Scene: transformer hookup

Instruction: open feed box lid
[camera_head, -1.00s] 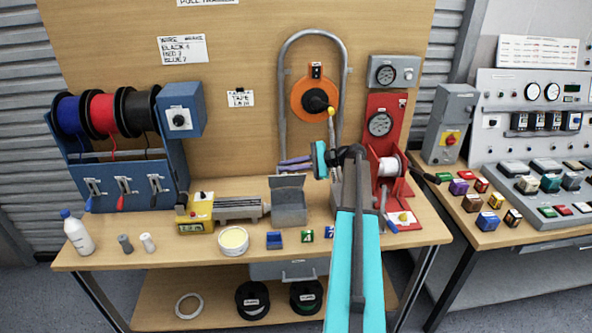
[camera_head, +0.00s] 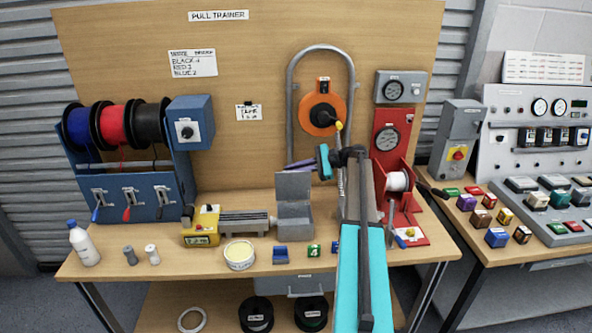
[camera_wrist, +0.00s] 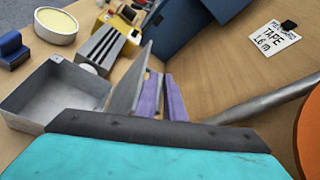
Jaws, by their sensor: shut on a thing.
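The grey feed box (camera_head: 296,229) stands on the bench with its lid (camera_head: 294,188) raised upright at the back. In the wrist view the open feed box (camera_wrist: 58,92) is empty inside, and its lid (camera_wrist: 127,85) stands up on its right side. My gripper (camera_head: 299,164) has purple fingers at the lid's upper edge. In the wrist view the gripper (camera_wrist: 164,98) is right against the lid, shut on it. The exact grip point is partly hidden behind my wrist.
A yellow-ended grey fixture (camera_head: 201,228) and a round cream tub (camera_head: 240,254) sit left of the box. A bent grey tube (camera_head: 291,120), an orange disc (camera_head: 322,107) and a red stand (camera_head: 391,150) are behind and right. Small blocks (camera_head: 281,255) lie in front.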

